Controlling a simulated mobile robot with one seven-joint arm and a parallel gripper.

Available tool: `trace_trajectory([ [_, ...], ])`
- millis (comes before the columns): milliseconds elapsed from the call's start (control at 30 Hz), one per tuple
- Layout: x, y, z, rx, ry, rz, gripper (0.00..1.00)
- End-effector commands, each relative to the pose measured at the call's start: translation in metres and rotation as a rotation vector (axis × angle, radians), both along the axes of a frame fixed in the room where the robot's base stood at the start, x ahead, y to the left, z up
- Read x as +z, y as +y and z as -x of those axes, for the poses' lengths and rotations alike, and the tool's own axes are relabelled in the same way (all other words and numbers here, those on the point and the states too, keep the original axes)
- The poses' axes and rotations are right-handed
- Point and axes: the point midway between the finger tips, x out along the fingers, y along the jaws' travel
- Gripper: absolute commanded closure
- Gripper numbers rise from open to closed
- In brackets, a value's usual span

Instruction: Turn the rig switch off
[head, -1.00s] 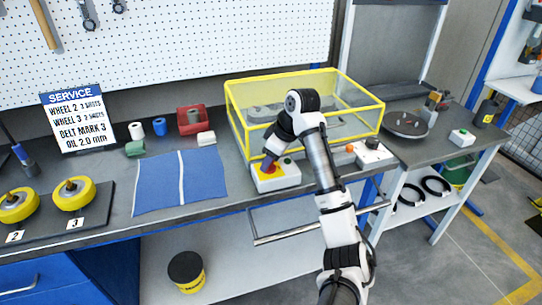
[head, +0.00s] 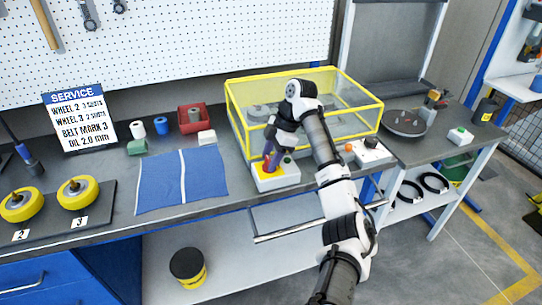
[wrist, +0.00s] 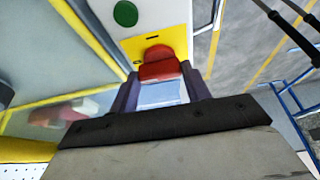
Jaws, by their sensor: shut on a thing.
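The rig switch is a white box (head: 280,182) at the front edge of the bench, in front of the yellow-framed guard. It has a yellow plate (wrist: 128,47) with a red knob (wrist: 160,66) and a green button (wrist: 125,14) beside the plate. My gripper (wrist: 160,80) is shut on the red knob, with one dark finger on each side of it in the wrist view. In the head view my gripper (head: 270,160) reaches down onto the box and hides most of the knob. I cannot tell the knob's exact angle.
The clear guard with yellow frame (head: 375,104) stands just behind the switch. A grey box with an orange button (head: 368,152) is to the right. A blue mat (head: 205,180) lies to the left. A metal rail (head: 285,233) sticks out below the bench edge.

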Motion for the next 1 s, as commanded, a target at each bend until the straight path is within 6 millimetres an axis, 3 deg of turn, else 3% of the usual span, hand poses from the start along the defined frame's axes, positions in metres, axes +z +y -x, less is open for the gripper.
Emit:
trace_trajectory([
  [600, 0.0003, -0.0001, -0.0002, 0.044, 0.0, 0.001, 0.76],
  [633, 0.0003, -0.0001, -0.0002, 0.044, 0.0, 0.001, 0.52],
  [767, 0.0003, 0.0, -0.0002, 0.044, 0.0, 0.001, 0.34],
  [800, 0.0003, -0.0001, -0.0002, 0.043, -0.001, 0.001, 0.31],
  [1000, 0.0001, 0.0, -0.0002, 0.043, -0.001, 0.001, 0.31],
])
